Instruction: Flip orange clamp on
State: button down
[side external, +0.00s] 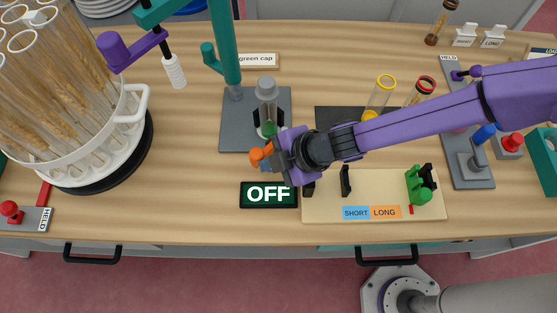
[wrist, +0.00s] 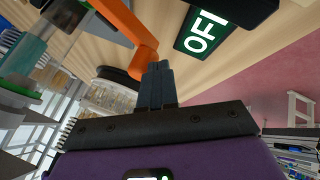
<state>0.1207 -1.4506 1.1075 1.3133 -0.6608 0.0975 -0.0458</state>
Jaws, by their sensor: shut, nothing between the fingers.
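The orange clamp (side external: 257,155) sits at the left end of my gripper, by the foot of a grey stand. In the wrist view its orange lever (wrist: 128,30) runs down from the top and bends close to my fingertips. My gripper (side external: 268,164) has its grey fingers together and empty; they show in the wrist view (wrist: 157,72) right beside the lever's end. Whether they touch it I cannot tell. A sign (side external: 268,194) in front reads OFF; it also shows in the wrist view (wrist: 205,33). My gripper body hides part of the clamp's surroundings.
The grey stand base (side external: 234,130) carries a teal post and a clear cylinder (side external: 266,100). A white rack of tubes with wheat (side external: 140,105) stands left. A beige board (side external: 325,208) with a green clamp (side external: 418,186) lies right. Table between rack and OFF sign is clear.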

jog(key=shift+w+a+m+t+h, duration=0.25)
jog(key=shift+a+m+t, duration=0.15)
jog(key=shift+a+m, duration=0.25)
jog(key=shift+w+a+m+t+h, duration=0.2)
jog(key=shift+a+m+t, duration=0.2)
jog(key=shift+a+m, duration=0.25)
jog(key=a+m, duration=0.1)
jog(key=w+m+t+h, duration=0.1)
jog(key=shift+w+a+m, duration=0.15)
jog(key=shift+a+m, duration=0.15)
jog(key=shift+a, duration=0.1)
jog(key=shift+w+a+m+t+h, duration=0.3)
jog(key=shift+w+a+m, duration=0.15)
jog(key=shift+w+m, duration=0.25)
jog(key=shift+w+a+m+t+h, duration=0.3)
jog(key=shift+w+a+m+h, duration=0.1)
jog(key=shift+w+m, duration=0.25)
jog(key=shift+w+a+m+t+h, duration=0.3)
jog(key=shift+w+a+m, duration=0.15)
jog(key=shift+w+m, duration=0.25)
jog(key=shift+w, duration=0.35)
jog(key=shift+r, duration=0.1)
jog(key=v, duration=1)
jog(key=shift+s+a, duration=0.25)
jog(key=shift+s, duration=0.2)
